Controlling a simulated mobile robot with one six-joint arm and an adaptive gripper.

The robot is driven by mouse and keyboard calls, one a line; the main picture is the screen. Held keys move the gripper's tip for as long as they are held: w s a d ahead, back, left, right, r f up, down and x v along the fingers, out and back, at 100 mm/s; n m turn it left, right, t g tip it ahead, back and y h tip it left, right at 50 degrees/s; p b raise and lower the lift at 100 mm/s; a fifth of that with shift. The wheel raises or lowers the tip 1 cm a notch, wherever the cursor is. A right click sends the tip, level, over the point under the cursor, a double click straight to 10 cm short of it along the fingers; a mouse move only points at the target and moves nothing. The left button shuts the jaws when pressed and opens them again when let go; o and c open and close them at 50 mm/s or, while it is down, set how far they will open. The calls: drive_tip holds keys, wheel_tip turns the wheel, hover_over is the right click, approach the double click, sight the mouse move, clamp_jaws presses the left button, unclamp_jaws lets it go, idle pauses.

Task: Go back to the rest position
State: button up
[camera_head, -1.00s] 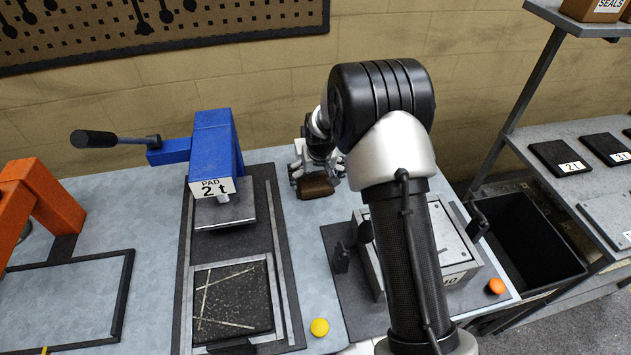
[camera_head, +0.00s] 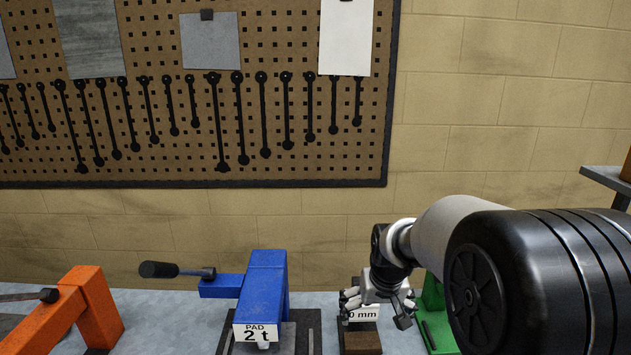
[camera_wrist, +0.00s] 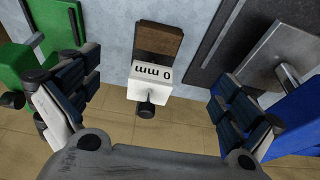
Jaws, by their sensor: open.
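My gripper (camera_head: 378,306) is in the right half of the head view, raised over the back of the bench beside the blue jack press. Its fingers are spread wide in the wrist view (camera_wrist: 150,108), with nothing between them. My arm's large black joint fills the right side of the head view.
A blue press marked "PAD 2 t" (camera_head: 262,295) with a black handle stands left of my gripper. An orange frame (camera_head: 88,310) is at far left, a green stand (camera_head: 436,318) close right. A pegboard (camera_head: 300,120) with hanging tools covers the wall behind. A shelf edge (camera_head: 608,180) is at right.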

drive_tip(key=s+r, duration=1)
drive_tip(key=s, duration=0.4)
drive_tip(key=s+t, duration=0.1)
drive_tip(key=s, duration=1.6)
drive_tip(key=shift+s+r, duration=0.15)
drive_tip(key=shift+s, duration=0.25)
